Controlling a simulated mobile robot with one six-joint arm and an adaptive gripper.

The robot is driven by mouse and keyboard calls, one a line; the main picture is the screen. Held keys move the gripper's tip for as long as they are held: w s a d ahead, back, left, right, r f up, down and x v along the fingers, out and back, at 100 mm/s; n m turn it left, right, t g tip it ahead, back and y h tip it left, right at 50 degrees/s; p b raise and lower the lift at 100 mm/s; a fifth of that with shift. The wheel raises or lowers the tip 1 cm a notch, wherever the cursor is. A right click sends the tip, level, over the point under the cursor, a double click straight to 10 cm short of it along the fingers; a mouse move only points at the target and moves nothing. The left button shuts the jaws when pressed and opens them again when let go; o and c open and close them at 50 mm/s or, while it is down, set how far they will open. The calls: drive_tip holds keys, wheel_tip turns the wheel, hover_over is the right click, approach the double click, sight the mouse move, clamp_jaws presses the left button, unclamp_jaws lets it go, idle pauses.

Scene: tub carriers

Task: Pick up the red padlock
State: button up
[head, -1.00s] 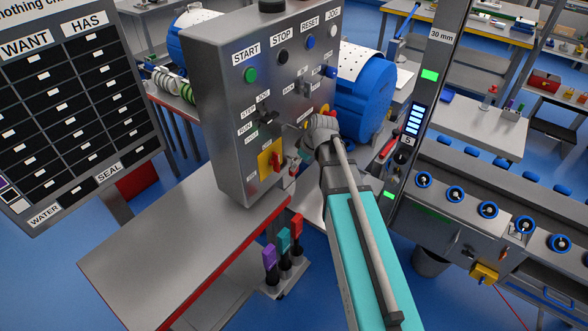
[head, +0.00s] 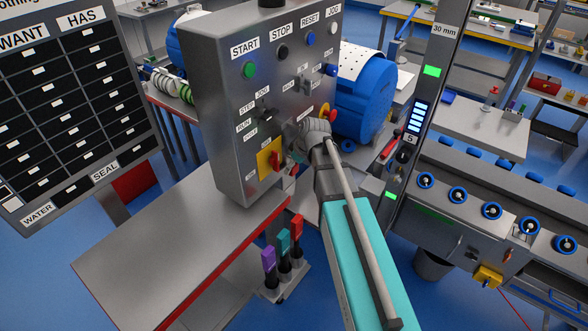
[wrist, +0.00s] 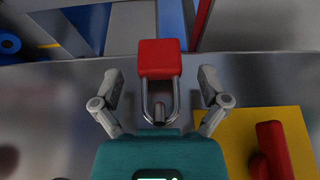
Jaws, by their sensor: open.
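The red padlock (wrist: 159,58) shows in the wrist view, with its red body at the top and its metal shackle pointing down in the picture. A short grey peg (wrist: 158,110) shows within the shackle; I cannot tell whether the shackle hangs on it. My gripper (wrist: 160,88) is open, with one grey finger on each side of the padlock and a visible gap on both sides. In the head view my gripper (head: 300,153) is at the lower right of the grey control panel (head: 222,130), and my arm largely hides the padlock there.
A yellow plate (wrist: 235,140) with a red handle (wrist: 273,150) is close beside my right finger in the wrist view. In the head view a bare table (head: 165,255) is below the panel, and a roller conveyor (head: 440,200) stands at the right.

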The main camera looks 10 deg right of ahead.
drive_tip(key=c, duration=1.3)
drive_tip(key=shift+o, duration=0.2)
drive_tip(key=shift+s+d+r, duration=0.1)
drive_tip(key=shift+r, duration=0.05)
drive_tip(key=s+d+r+p, duration=0.7)
drive_tip(key=s+d+p, duration=0.1)
drive_tip(key=s+d, duration=0.1)
drive_tip(key=shift+s+d+r, duration=0.15)
drive_tip(key=shift+s+r, duration=0.2)
drive_tip(key=shift+s, duration=0.25)
